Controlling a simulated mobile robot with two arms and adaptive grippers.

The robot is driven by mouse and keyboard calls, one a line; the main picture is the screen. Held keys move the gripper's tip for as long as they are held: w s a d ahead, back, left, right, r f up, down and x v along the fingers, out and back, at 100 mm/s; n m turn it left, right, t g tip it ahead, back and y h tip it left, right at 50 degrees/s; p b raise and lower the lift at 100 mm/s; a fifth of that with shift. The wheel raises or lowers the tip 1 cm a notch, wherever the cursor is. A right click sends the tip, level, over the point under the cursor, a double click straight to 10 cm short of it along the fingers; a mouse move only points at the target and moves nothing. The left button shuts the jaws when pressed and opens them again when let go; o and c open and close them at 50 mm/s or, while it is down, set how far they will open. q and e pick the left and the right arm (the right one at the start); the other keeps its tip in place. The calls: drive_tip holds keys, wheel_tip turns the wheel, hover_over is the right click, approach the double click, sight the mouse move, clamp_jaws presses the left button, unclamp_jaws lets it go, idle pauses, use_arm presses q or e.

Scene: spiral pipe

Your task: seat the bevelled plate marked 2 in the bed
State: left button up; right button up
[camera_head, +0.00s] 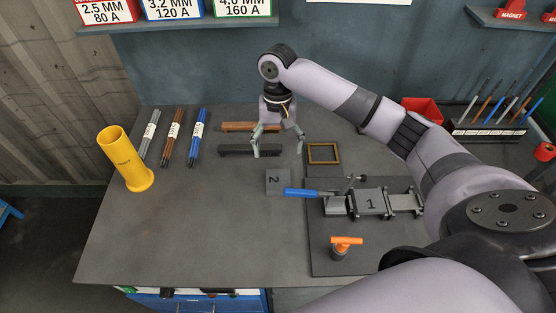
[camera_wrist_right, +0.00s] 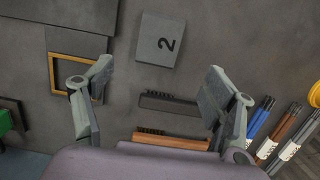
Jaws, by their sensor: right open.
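The grey plate marked 2 (camera_head: 279,187) lies flat on the bench, left of the darker fixture board (camera_head: 325,258). It also shows near the top of the right wrist view (camera_wrist_right: 158,45). The plate marked 1 (camera_head: 366,206) sits in the clamping fixture on that board, with a blue-handled clamp (camera_head: 300,192) at its left. I cannot make out the empty part of the bed clearly. My right gripper (camera_head: 278,151) is open and empty, above the bench behind plate 2. Its spread fingers (camera_wrist_right: 157,75) frame the wrist view, with plate 2 beyond them. My left gripper is out of view.
A black brush (camera_head: 236,151) and a wooden brush (camera_head: 238,127) lie by the right gripper. A yellow-edged frame (camera_head: 310,155) lies right of it. An orange-handled item (camera_head: 346,242) stands on the board. Rod bundles and a yellow tube (camera_head: 124,160) are at left; the front left is clear.

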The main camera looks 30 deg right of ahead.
drive_tip(key=shift+o, duration=0.4)
drive_tip(key=shift+w+r, duration=0.1)
drive_tip(key=shift+r, duration=0.3)
wheel_tip(320, 180, up, 5)
drive_tip(key=t+b, duration=0.2)
drive_tip(key=b, duration=0.3)
hover_over(278, 179)
drive_tip(key=shift+h, duration=0.4)
drive_tip(key=f, duration=0.4)
drive_tip(key=f+p, duration=0.1)
drive_tip(key=f, duration=0.2)
drive_tip(key=f+p, duration=0.1)
drive_tip(key=f, duration=0.3)
drive_tip(key=shift+a+f, duration=0.25)
drive_tip(key=shift+f, duration=0.05)
drive_tip(key=f, duration=0.3)
drive_tip(key=f+p, duration=0.1)
drive_tip(key=f, duration=0.1)
drive_tip(key=shift+d, duration=0.25)
drive_tip(key=shift+f, duration=0.2)
drive_tip(key=shift+c, duration=0.2)
drive_tip(key=shift+r, duration=0.1)
clamp_jaws()
